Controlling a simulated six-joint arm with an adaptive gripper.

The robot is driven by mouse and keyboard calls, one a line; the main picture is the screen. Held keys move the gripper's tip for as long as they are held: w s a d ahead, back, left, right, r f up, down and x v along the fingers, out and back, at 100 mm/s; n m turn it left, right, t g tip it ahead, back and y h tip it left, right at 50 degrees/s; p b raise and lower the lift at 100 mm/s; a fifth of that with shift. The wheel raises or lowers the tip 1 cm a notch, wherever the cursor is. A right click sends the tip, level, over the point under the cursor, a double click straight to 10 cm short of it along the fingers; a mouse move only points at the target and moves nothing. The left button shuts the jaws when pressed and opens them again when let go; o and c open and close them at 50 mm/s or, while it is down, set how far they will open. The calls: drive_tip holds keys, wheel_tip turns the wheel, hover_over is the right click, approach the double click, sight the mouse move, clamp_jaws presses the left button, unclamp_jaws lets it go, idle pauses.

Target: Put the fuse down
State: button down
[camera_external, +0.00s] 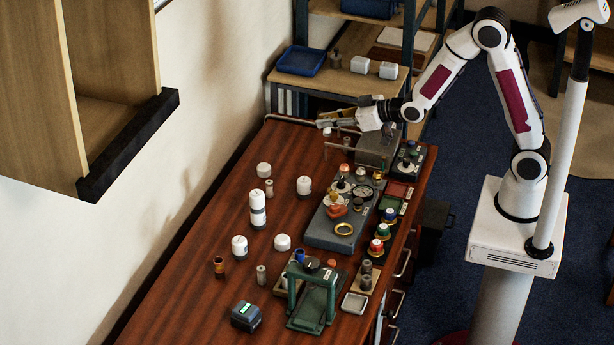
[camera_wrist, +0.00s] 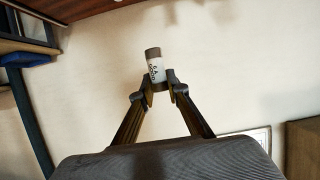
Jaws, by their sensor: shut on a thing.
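The fuse (camera_wrist: 155,68) is a small cylinder with a white printed label and a grey-brown end. In the wrist view it sits between the fingertips of my gripper (camera_wrist: 162,87), which is shut on it. The fuse looks slightly tilted there, with the pale wall behind it. In the external view my gripper (camera_external: 331,122) reaches left, nearly level, over the far end of the wooden table (camera_external: 215,305). The fuse is too small to make out clearly in that view.
Close below my arm are a grey metal box (camera_external: 377,148) and a thin rail (camera_external: 338,146). A grey panel (camera_external: 322,237) with knobs, several white jars, a green press frame (camera_external: 312,302) and small trays crowd the table. The table's left side is mostly bare.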

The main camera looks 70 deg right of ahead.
drive_tip(key=w+a+f+m+h, duration=0.1)
drive_tip(key=w+a+f, duration=0.3)
drive_tip(key=a+f, duration=0.45)
drive_tip(key=w+a+f+m+h, duration=0.1)
drive_tip(key=w+a+f, duration=0.2)
drive_tip(key=a+f, duration=0.55)
drive_tip(key=d+f+m+g+h, duration=0.3)
drive_tip(key=d+m+h, duration=0.2)
drive_tip(key=d+h, duration=0.1)
drive_tip(key=shift+s+m, duration=0.2)
drive_tip(key=shift+m, duration=0.2)
drive_tip(key=shift+f+h, duration=0.2)
drive_tip(key=shift+h, duration=0.1)
drive_tip(key=shift+f, duration=3.3)
